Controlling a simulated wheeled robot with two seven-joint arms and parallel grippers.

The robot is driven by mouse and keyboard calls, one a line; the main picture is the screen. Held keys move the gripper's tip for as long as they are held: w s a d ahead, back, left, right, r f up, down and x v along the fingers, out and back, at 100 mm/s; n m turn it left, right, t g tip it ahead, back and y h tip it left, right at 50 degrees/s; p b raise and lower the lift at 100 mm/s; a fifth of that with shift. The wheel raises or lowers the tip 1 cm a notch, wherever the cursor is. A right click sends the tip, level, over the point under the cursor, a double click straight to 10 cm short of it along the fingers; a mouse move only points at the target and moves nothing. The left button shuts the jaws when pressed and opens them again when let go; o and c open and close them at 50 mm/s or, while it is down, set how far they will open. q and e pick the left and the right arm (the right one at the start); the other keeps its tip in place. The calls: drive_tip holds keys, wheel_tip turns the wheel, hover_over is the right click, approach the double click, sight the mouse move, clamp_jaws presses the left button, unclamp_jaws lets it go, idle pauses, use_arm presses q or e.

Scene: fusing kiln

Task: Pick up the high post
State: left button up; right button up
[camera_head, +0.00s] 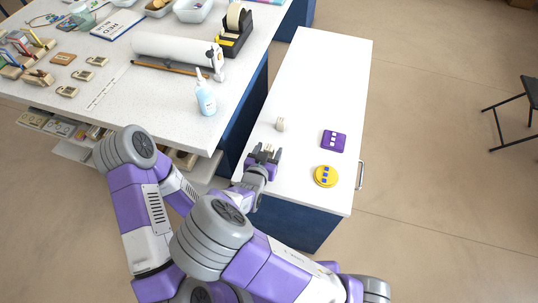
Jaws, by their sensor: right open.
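A small pale post (281,124) stands on the white cabinet top, just beyond my right gripper. My right gripper (265,154) is open over the near left part of that top, its fingers pointing away from me. A second small pale piece (267,149) shows at its jaws, partly covered by the fingers; I cannot tell whether it touches them. Which of the two is the high post is hard to tell at this size. My left arm bends in at the left, and its gripper is not visible.
A purple square piece (333,141) and a yellow round piece (325,176) lie to the right on the cabinet top (320,80). The far part is clear. On the left worktable (150,100) stand a blue bottle (205,97), a white roll (170,47) and a tape dispenser (235,35).

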drive_tip(key=x, duration=0.2)
drive_tip(key=shift+w+f, duration=0.15)
drive_tip(key=shift+w, duration=0.1)
drive_tip(key=c, duration=1.1)
